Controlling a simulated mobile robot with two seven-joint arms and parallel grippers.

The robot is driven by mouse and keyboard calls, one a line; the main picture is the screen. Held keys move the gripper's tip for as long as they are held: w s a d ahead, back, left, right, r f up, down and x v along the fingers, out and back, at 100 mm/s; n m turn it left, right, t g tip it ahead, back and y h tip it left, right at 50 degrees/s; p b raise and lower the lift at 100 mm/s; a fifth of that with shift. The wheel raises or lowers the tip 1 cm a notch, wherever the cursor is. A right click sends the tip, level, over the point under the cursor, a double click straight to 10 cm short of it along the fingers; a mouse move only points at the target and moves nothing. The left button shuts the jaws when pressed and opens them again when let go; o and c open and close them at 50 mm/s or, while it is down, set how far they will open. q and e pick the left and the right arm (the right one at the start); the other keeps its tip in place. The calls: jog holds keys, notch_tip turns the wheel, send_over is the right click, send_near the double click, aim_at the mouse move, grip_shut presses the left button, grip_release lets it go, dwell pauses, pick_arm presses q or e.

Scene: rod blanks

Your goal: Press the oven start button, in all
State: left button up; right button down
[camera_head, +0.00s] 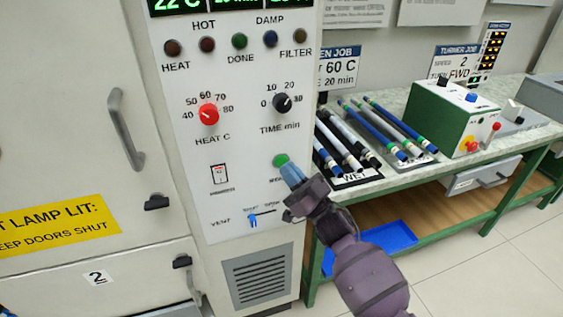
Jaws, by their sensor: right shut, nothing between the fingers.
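The oven's control panel (187,164) faces me, with a round green button (280,160) low on its right side. The label under the button is partly hidden by my right gripper. My right gripper (289,172) is shut and empty, its blue fingertips pointing up and left at the button's lower edge. The tips overlap the button in this view; I cannot tell whether they touch it. The red heat knob (208,114) and the black time knob (282,103) sit above. My left gripper is not in view.
A row of indicator lamps (239,41) runs above the knobs. At right, a bench (420,178) carries rods (340,138) and a green-and-white machine (447,117).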

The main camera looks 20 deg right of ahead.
dwell(1.0)
jog(key=shift+w, duration=0.25)
jog(key=shift+w, duration=0.2)
dwell(0.3)
